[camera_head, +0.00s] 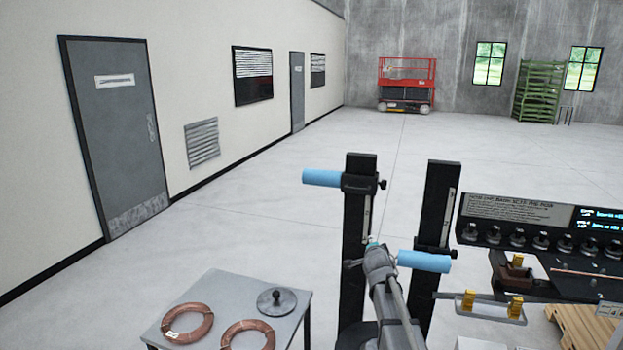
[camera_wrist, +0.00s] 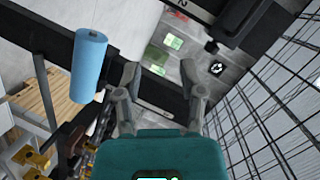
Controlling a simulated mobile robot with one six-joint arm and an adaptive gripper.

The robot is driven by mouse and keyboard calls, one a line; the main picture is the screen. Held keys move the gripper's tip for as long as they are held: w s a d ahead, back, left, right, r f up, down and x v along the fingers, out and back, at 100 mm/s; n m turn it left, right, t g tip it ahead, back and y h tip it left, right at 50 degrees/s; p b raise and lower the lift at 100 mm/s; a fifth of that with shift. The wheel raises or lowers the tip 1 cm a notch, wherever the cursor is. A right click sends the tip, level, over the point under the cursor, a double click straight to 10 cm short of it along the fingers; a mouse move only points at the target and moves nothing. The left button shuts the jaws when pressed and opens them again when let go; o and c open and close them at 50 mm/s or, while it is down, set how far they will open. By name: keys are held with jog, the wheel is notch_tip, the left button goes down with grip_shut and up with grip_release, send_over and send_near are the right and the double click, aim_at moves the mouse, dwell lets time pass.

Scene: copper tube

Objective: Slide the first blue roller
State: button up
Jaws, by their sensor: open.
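Two light blue rollers are mounted on dark upright posts. One blue roller (camera_head: 322,178) sticks out to the left near the top of the left post. The other blue roller (camera_head: 424,261) sits lower, at the right post, just right of my arm. A blue roller (camera_wrist: 88,65) also shows in the wrist view, left of my gripper and apart from it; I cannot tell for certain which one. My gripper (camera_wrist: 160,80) has its fingers spread with nothing between them. In the head view my arm reaches up between the posts and largely hides the gripper.
The left post (camera_head: 355,225) and right post (camera_head: 436,225) stand close to my arm. A grey table (camera_head: 200,300) with copper coils (camera_head: 188,321) is at the left. A machine panel (camera_head: 540,215) with knobs and a tray with yellow blocks are at the right. Open floor lies behind.

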jog(key=s+a+f+n+g+b, duration=0.1)
jog(key=s+f+n+g+b, duration=0.1)
jog(key=s+f+n+g, duration=0.2)
jog(key=s+a+f+n+g+y+b, duration=0.1)
jog(key=s+f+n+g+b, duration=0.2)
jog(key=s+f, duration=0.8)
jog(key=s+a+f+n+g+b, duration=0.1)
jog(key=s+f+n+g+b, duration=0.2)
jog(key=s, duration=2)
notch_tip(320, 180, down, 5)
jog(key=n+g, duration=0.4)
jog(key=g, duration=0.1)
jog(key=shift+a+y, duration=0.2)
jog(key=shift+y, duration=0.2)
jog(key=shift+a, duration=0.1)
